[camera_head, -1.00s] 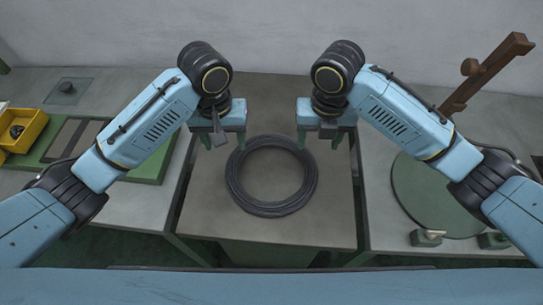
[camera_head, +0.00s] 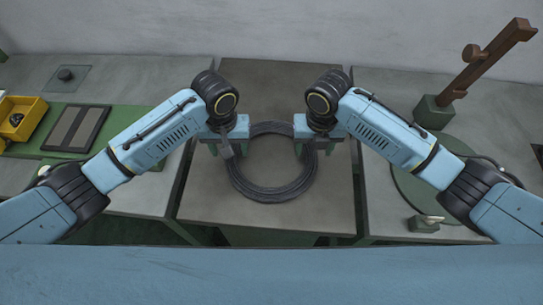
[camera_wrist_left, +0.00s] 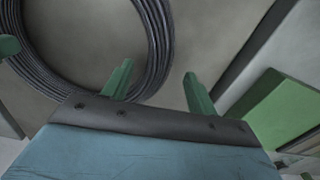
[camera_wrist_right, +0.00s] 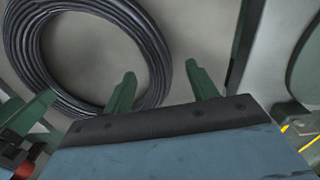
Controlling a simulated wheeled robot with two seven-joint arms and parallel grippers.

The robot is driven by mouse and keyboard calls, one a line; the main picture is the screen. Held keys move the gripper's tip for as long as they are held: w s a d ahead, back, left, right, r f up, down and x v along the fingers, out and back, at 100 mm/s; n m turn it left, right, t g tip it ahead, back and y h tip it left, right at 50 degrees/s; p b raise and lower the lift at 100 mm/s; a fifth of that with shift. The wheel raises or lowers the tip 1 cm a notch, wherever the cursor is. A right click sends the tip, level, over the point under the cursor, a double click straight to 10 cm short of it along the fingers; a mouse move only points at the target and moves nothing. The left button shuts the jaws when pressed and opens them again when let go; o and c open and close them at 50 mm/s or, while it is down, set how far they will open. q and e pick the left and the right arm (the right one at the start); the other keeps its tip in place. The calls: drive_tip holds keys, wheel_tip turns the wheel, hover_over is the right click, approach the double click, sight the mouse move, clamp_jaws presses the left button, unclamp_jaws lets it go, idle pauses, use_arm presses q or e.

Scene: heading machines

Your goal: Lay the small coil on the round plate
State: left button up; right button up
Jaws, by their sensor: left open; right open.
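The small coil (camera_head: 272,192), a ring of dark grey wire, lies flat on the middle table. It also shows in the left wrist view (camera_wrist_left: 155,50) and the right wrist view (camera_wrist_right: 30,60). My left gripper (camera_head: 226,150) is open above its left side, fingers near the coil's edge. My right gripper (camera_head: 308,148) is open above its right side; in the right wrist view one finger overlaps the coil's rim. Neither holds anything. The round green plate (camera_head: 405,190) lies on the right table, partly hidden behind my right arm.
A brown post on a green base (camera_head: 434,112) stands behind the plate, and a small metal block (camera_head: 425,223) sits at its front edge. A yellow bin (camera_head: 18,118) and a green board (camera_head: 130,117) are on the left table. Gaps separate the tables.

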sight(312, 154)
use_arm(q)
drive_tip(key=shift+f, duration=2)
use_arm(e)
drive_tip(key=shift+f, duration=2)
use_arm(q)
clamp_jaws()
use_arm(e)
clamp_jaws()
